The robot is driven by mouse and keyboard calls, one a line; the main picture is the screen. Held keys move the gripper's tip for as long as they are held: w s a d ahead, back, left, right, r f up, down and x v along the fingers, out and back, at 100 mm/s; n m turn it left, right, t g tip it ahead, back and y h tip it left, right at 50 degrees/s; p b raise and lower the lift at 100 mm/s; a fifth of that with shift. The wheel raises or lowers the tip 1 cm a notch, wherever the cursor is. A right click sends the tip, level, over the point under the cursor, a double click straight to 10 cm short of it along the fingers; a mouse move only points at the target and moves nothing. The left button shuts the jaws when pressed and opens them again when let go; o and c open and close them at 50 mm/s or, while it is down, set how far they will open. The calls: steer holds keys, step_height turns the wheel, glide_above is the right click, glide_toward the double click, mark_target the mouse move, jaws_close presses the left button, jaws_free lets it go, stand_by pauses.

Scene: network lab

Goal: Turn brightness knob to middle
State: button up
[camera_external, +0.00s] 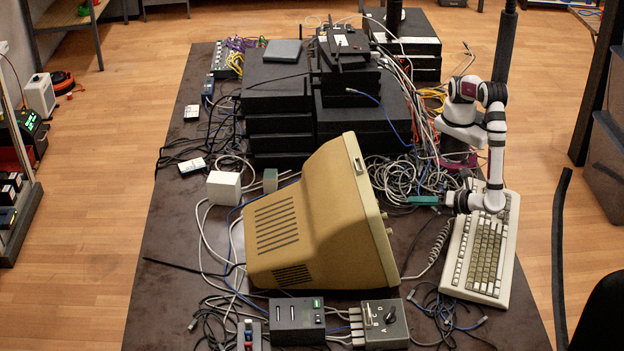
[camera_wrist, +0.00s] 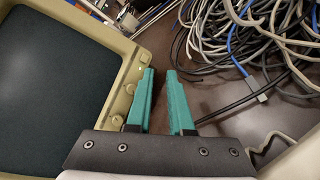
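A beige CRT monitor (camera_external: 318,215) stands on the table, its screen side facing right toward my arm. In the wrist view its dark screen (camera_wrist: 55,85) fills the left, and several small beige knobs (camera_wrist: 130,89) sit in a row along the bezel. I cannot tell which is the brightness knob or how it is turned.
A keyboard (camera_external: 482,250) lies on the table below my arm. Tangled cables (camera_external: 400,178) lie behind the gripper and also fill the upper right of the wrist view (camera_wrist: 265,45). Stacked black boxes (camera_external: 280,110) stand behind the monitor. Small switch boxes (camera_external: 383,322) sit at the front.

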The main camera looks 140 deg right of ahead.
mark_target(389, 232)
steer(key=o, duration=0.5)
steer(key=a+n+t, duration=0.1)
steer(key=a+t, duration=0.1)
steer(key=a, duration=0.2)
steer(key=w+a+n+t+y, duration=0.1)
steer(key=a+t, duration=0.2)
steer(key=a, duration=0.1)
steer(key=w+a+n+t, duration=0.1)
steer(key=a+t, duration=0.1)
steer(key=a, duration=0.2)
steer(key=shift+a+r+n, duration=0.25)
steer(key=shift+n, duration=0.15)
steer(key=x, duration=1.4)
steer(key=shift+a, duration=0.1)
steer(key=shift+w+d+f, duration=0.1)
steer(key=shift+w+d, duration=0.25)
steer(key=shift+c, duration=0.3)
jaws_close()
